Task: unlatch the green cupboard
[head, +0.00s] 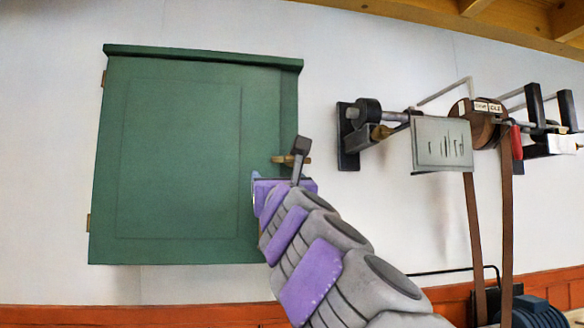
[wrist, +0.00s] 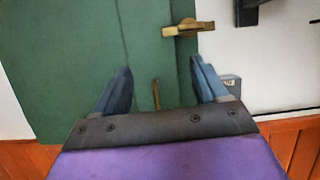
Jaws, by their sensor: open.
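The green cupboard (head: 180,150) hangs on the white wall, its door closed, with hinges on the left edge. A brass latch (head: 291,160) sits at the door's right edge, lying roughly level; it also shows at the top of the wrist view (wrist: 188,30). My gripper (head: 278,165) is in front of the cupboard's right edge, close to the latch, and partly covers that area. In the wrist view my gripper (wrist: 162,66) is open and empty, with the latch beyond the fingertips, nearer the right finger. A thin brown upright piece (wrist: 156,95) shows between the fingers.
A wall-mounted press with a grey plate (head: 443,143) and a brown drum with hanging straps (head: 478,125) stick out to the right of the cupboard. A blue motor-like object (head: 530,312) stands at the lower right. Orange panelling (head: 150,316) runs along the wall's bottom.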

